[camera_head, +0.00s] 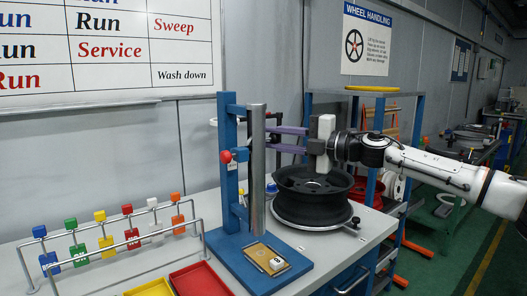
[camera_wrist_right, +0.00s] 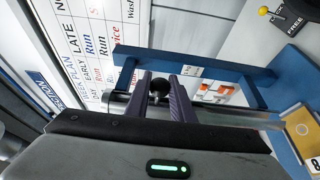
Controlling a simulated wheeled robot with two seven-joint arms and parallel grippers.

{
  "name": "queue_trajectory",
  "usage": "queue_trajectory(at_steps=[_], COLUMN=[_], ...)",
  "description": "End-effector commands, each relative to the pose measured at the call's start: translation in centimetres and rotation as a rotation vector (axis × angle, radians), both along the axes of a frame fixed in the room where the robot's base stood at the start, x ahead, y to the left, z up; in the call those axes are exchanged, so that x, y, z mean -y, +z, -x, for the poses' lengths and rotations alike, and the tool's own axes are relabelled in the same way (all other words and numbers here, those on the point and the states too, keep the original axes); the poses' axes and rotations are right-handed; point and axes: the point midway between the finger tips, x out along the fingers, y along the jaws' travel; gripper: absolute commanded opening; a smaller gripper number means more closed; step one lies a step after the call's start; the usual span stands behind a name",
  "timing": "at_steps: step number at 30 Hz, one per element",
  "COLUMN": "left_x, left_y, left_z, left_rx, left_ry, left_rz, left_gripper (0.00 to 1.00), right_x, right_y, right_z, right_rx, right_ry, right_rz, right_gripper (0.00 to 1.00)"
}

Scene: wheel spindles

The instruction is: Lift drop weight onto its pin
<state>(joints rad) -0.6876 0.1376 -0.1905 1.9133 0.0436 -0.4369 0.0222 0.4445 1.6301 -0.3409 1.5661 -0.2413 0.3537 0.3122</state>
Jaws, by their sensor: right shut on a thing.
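The drop weight (camera_head: 257,180), a tall grey metal cylinder, hangs upright in front of the blue stand (camera_head: 228,180); it also shows in the right wrist view (camera_wrist_right: 240,118). Its lower end appears above the tan pad (camera_head: 258,254) on the blue base. My right gripper (camera_head: 270,138) reaches in from the right with its purple fingers at the weight's upper part. In the right wrist view the fingers (camera_wrist_right: 161,88) are shut on a black round knob at the weight. A red ball (camera_head: 226,157) sits at the stand's left side; I cannot tell whether it is the pin. My left gripper is out of view.
A black wheel rim (camera_head: 312,205) on a round plate stands right of the stand, under my right gripper. A rack of coloured tags (camera_head: 110,240) is at the left, with a red tray (camera_head: 200,280) in front.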

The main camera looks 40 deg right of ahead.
Motion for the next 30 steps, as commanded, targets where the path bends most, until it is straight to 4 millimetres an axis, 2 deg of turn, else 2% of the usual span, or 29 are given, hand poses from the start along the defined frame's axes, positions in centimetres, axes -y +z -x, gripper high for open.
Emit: queue_trajectory(at_steps=[1,2,14,15,17,26,30], left_x=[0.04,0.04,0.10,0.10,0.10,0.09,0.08], left_y=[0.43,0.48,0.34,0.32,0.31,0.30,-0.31], left_z=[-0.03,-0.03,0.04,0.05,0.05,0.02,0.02], left_rx=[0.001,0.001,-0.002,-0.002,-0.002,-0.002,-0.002], left_ry=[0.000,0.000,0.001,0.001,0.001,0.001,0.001], left_rz=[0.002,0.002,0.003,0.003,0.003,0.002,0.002], left_gripper=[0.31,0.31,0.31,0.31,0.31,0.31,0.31], right_x=[0.20,0.22,0.23,0.23,0.24,0.28,0.38], right_y=[1.05,1.15,1.21,1.21,1.20,1.25,1.05], right_z=[0.08,0.08,-0.01,-0.01,-0.02,-0.01,0.19], right_rx=[0.009,0.009,0.011,0.011,0.011,0.012,0.012], right_ry=[-0.005,-0.006,-0.006,-0.006,-0.006,-0.007,-0.008], right_rz=[0.000,0.000,-0.001,-0.001,-0.001,-0.001,0.001], right_gripper=[0.00,0.00,0.00,0.28,0.38,0.39,0.39])
